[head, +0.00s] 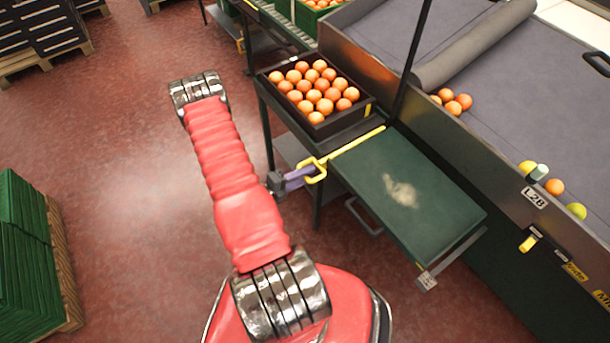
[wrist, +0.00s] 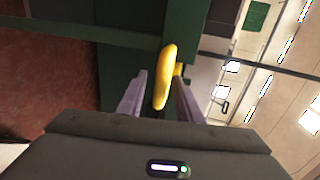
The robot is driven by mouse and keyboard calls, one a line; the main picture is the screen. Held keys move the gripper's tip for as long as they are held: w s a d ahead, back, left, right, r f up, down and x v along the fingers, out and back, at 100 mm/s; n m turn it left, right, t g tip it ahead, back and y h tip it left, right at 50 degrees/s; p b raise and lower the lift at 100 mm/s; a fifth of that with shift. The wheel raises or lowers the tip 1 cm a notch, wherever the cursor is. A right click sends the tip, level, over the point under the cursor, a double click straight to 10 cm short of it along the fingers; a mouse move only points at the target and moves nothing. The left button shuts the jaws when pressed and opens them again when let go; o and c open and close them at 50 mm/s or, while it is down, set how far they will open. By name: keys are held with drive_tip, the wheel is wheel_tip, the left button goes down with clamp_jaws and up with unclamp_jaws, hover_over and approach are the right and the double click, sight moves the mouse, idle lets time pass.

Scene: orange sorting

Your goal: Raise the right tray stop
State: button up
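The tray stop shows as a yellow bar (head: 357,140) lying along the left edge of the green tray table. A yellow loop handle (head: 315,162) sits at its near left end. My gripper (head: 304,174) reaches it from the left, its purple fingers at the loop. In the wrist view the yellow handle (wrist: 165,76) stands upright between the two finger tips of my gripper (wrist: 160,92). The fingers are apart, with gaps beside the handle, so the gripper looks open.
A black tray of oranges (head: 342,118) stands behind the yellow bar. The green table (head: 440,205) is bare except for a pale worn patch. A grey conveyor (head: 500,110) with loose fruit runs at right.

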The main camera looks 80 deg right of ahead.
drive_tip(key=shift+c, duration=0.3)
clamp_jaws()
idle(0.3)
